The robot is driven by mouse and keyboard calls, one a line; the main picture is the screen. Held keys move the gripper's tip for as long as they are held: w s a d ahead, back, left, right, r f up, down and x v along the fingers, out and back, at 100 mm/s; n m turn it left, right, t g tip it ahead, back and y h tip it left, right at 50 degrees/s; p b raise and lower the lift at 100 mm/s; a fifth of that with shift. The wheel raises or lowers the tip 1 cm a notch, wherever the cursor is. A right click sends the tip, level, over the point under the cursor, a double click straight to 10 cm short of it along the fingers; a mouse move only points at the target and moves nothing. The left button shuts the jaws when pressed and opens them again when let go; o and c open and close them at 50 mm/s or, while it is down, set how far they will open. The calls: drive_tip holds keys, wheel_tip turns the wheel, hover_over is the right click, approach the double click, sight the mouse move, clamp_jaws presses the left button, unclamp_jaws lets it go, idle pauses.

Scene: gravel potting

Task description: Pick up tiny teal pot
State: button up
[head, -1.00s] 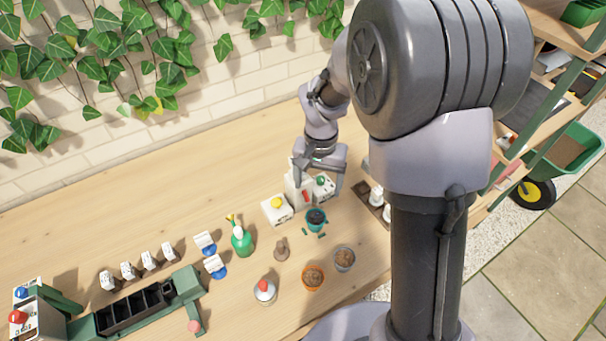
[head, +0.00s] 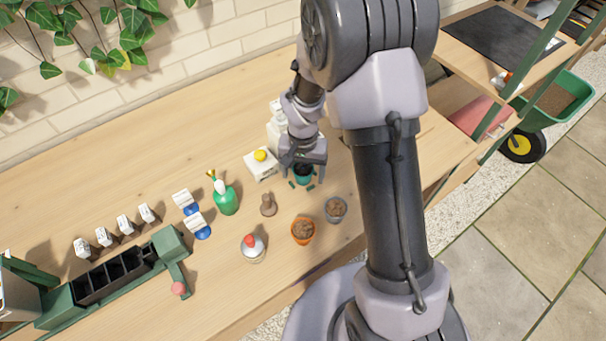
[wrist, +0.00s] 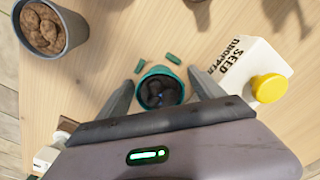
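The tiny teal pot (head: 303,176) stands upright on the wooden bench, directly below my gripper (head: 303,162), which hides part of it. In the wrist view the teal pot (wrist: 160,88) shows from above, with dark lumps inside and a small blue fleck among them. It lies between the two fingers of my gripper (wrist: 164,82), which are spread, one on each side. I see a small space between the fingers and the rim, so the gripper is open. Small dark green pieces (wrist: 173,58) lie on the bench beside the pot.
A white seed dropper box (wrist: 245,72) with a yellow cap stands close right of the pot. A grey pot with brown lumps (wrist: 47,30) and an orange pot (head: 303,230) stand nearer the front. A green spray bottle (head: 226,198) is left. Bare bench (head: 130,170) lies behind.

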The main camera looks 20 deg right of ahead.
drive_tip(key=c, duration=1.4)
drive_tip(key=shift+r, duration=0.15)
drive_tip(key=shift+c, duration=0.2)
wheel_tip(320, 180, up, 18)
drive_tip(key=p, duration=0.7)
drive_tip(key=n+b, duration=0.3)
drive_tip(key=n, duration=0.2)
hover_over(306, 176)
wheel_tip(306, 176, down, 7)
drive_tip(key=shift+w, duration=0.1)
